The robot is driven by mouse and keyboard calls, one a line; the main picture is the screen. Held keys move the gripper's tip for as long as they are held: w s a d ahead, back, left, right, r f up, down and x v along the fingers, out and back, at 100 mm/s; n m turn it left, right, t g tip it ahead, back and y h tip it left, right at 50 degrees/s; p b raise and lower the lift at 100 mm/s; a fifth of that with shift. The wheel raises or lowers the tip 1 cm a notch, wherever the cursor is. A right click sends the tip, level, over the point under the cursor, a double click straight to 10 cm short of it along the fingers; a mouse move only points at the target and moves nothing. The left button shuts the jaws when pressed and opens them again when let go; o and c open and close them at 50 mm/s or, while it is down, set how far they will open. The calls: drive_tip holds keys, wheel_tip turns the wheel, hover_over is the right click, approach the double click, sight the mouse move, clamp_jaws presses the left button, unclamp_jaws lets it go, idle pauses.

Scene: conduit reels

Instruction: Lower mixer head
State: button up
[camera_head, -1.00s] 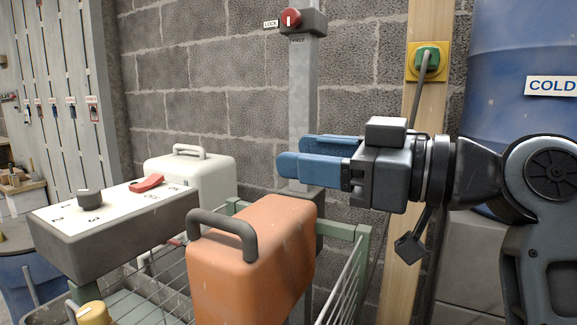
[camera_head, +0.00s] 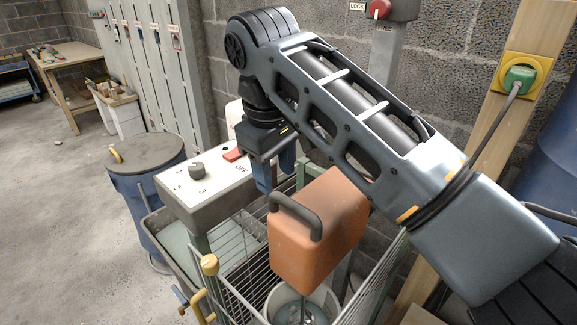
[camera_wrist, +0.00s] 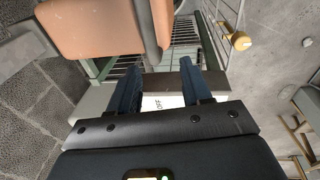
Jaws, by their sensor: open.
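The orange mixer head (camera_head: 325,235) with a dark grey handle (camera_head: 297,212) on its side stands raised over a pale bucket (camera_head: 325,303). My gripper (camera_head: 275,172) points down above the control box, to the left of the handle and apart from it. Its blue fingers are open with nothing between them. In the wrist view, my gripper (camera_wrist: 165,88) shows both fingers apart over the box's white top. The orange head (camera_wrist: 95,28) and its dark handle also show there, at upper left. My arm crosses in front of part of the head's upper right.
A control box (camera_head: 200,185) with a dial and a red switch stands left of the head. A wire guard (camera_head: 235,262) surrounds the bucket, with a yellow knob (camera_head: 209,264) at its front. A red lock knob (camera_head: 378,9) sits on the column behind. Floor at left is open.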

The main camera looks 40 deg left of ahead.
sight(288, 200)
drive_tip(key=shift+t+h, duration=0.3)
drive_tip(key=shift+h, duration=0.2)
drive_tip(key=shift+w+d+f+p, duration=0.15)
drive_tip(key=shift+w+f+p, duration=0.2)
drive_tip(key=shift+f, duration=0.85)
drive_tip(key=shift+w+d+f+p, duration=0.15)
drive_tip(key=shift+w+f, duration=0.25)
drive_tip(key=shift+f, duration=0.75)
drive_tip(key=shift+w+d+f+p, duration=0.1)
drive_tip(key=shift+w+f+p, duration=0.25)
drive_tip(key=shift+f, duration=0.85)
clamp_jaws()
